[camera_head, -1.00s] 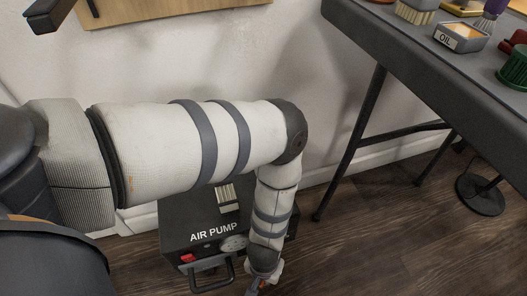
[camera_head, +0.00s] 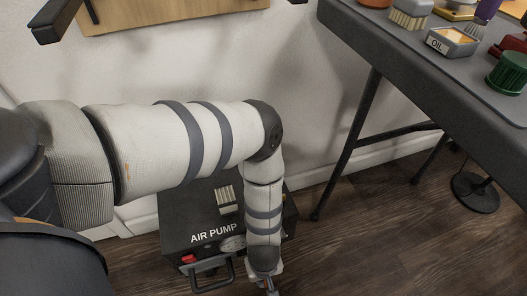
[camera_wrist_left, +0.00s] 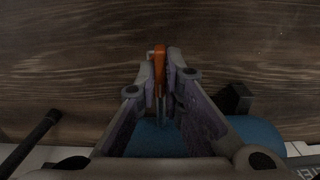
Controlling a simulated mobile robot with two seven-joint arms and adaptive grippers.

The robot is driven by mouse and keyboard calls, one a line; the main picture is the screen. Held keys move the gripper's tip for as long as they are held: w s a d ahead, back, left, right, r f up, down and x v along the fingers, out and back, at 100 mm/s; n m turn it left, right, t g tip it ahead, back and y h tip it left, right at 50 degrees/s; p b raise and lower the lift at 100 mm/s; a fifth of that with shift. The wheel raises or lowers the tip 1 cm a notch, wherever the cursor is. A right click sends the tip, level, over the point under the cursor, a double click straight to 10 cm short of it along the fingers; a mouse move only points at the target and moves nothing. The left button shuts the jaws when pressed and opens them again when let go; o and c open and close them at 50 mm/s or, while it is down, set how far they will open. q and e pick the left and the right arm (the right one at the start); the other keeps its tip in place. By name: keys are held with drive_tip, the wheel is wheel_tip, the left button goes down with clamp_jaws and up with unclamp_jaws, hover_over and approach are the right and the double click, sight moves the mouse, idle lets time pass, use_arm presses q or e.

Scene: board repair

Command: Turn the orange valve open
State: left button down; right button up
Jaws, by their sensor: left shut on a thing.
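The orange valve (camera_wrist_left: 159,62) shows as a narrow orange lever in the left wrist view, above the dark wood floor. My left gripper (camera_wrist_left: 161,82) is shut on it, with one finger on each side of the lever. In the head view my left gripper (camera_head: 270,284) hangs low at the bottom edge, in front of the air pump, and its fingertips are cut off by the frame. The valve's body is mostly hidden by the fingers. My right gripper is in neither view.
The black air pump (camera_head: 178,217) stands on the floor beside my left forearm. A blue rounded body (camera_wrist_left: 255,138) lies under the fingers in the wrist view. A dark table (camera_head: 390,60) holding an oil box (camera_head: 452,42) and brushes stands at right.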

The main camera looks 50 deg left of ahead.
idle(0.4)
use_arm(q)
drive_tip(key=c, duration=1.7)
unclamp_jaws()
drive_tip(key=shift+r, duration=0.1)
wheel_tip(320, 180, up, 12)
drive_tip(key=shift+f, duration=0.1)
